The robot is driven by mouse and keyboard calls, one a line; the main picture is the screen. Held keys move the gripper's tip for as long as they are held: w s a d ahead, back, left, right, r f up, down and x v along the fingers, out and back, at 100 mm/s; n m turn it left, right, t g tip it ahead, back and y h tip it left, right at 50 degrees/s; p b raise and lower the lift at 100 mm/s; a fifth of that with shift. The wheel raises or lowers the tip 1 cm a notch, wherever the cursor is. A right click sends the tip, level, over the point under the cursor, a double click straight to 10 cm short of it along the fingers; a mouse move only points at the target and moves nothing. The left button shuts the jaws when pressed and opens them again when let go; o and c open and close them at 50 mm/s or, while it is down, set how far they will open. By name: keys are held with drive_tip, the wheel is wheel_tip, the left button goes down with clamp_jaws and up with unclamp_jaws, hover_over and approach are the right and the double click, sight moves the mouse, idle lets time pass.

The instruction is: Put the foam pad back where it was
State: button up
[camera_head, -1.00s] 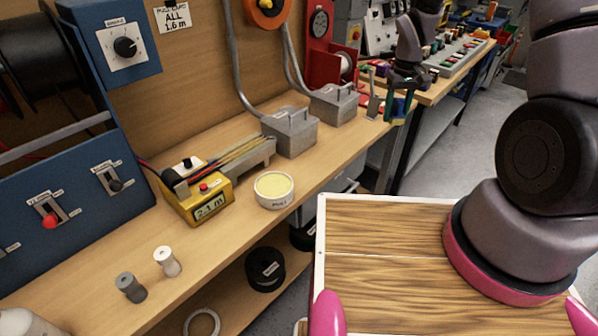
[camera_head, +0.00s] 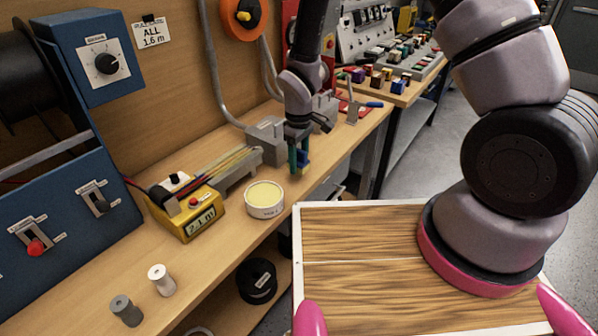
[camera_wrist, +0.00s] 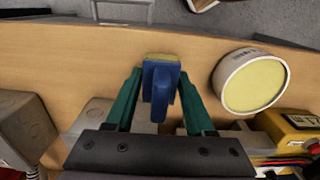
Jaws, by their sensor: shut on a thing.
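The foam pad (camera_head: 304,160) is a small blue block with a grip and a thin yellow face. My gripper (camera_head: 298,167) has teal fingers and is shut on it, holding it above the bench, just right of the white round tub (camera_head: 265,199) with a yellow top. In the wrist view the pad (camera_wrist: 161,88) sits between the fingertips of my gripper (camera_wrist: 160,84), its yellow edge pointing away from the palm. The tub (camera_wrist: 251,81) is to the right there, apart from the pad. The fingers partly hide the pad in the head view.
The yellow length meter (camera_head: 190,213) stands left of the tub, near a grey box (camera_head: 266,136) at the back. White (camera_head: 161,280) and grey (camera_head: 125,311) spools stand at front left. The bench (camera_head: 228,247) is clear in front of the tub.

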sight(299, 150)
drive_tip(key=shift+f, duration=1.95)
drive_tip(key=o, duration=1.3)
drive_tip(key=shift+f, duration=0.15)
wheel_tip(299, 150, up, 12)
drive_tip(key=shift+r, duration=0.2)
